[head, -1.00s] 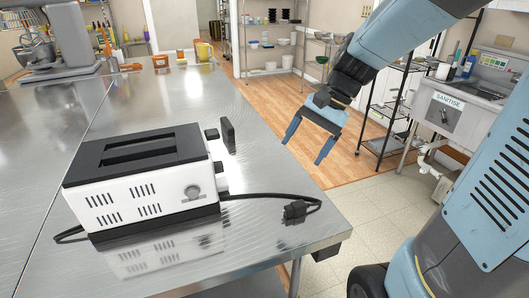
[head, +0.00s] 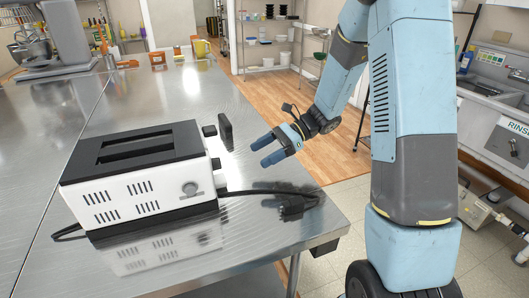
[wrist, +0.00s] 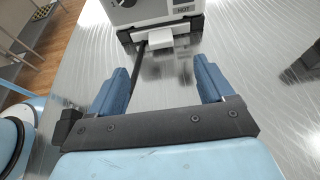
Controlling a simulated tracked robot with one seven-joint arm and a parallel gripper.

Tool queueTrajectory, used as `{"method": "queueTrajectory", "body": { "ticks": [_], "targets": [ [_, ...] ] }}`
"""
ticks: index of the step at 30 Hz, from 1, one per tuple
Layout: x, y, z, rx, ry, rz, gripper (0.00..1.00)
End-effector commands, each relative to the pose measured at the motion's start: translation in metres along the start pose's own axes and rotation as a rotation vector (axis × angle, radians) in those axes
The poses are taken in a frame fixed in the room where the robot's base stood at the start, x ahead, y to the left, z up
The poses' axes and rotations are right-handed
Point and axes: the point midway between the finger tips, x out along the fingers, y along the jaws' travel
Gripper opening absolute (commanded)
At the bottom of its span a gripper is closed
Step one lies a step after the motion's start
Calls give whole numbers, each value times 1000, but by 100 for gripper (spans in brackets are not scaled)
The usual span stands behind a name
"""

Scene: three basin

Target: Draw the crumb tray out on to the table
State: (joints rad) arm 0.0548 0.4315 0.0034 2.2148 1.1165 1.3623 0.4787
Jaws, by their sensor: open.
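A white toaster (head: 150,192) with a black top stands on the steel table. In the wrist view, the toaster's end face (wrist: 150,12) is ahead, with a dial and a "HOT" label. Low on that end, a pale tab (wrist: 160,38) juts out from the dark base; it looks like the front of the crumb tray. The rest of the tray is hidden in the toaster. My gripper (head: 263,153) is open and empty, to the right of the toaster's end and apart from it. In the wrist view, the tab lies beyond the gap between my fingers (wrist: 161,72).
A black upright block (head: 225,130) stands behind the toaster's right end. The steel table (head: 110,100) is mostly clear at the left.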

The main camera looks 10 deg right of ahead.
Motion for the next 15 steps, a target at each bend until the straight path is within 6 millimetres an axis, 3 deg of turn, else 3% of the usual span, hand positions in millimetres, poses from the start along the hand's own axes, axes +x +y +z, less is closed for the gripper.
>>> {"method": "queueTrajectory", "body": {
  "ticks": [5, 15],
  "targets": [
    [13, -1, -1, 6, -4, 0, 81],
    [65, 0, -1, 5, -3, 2, 81]
  ]
}}
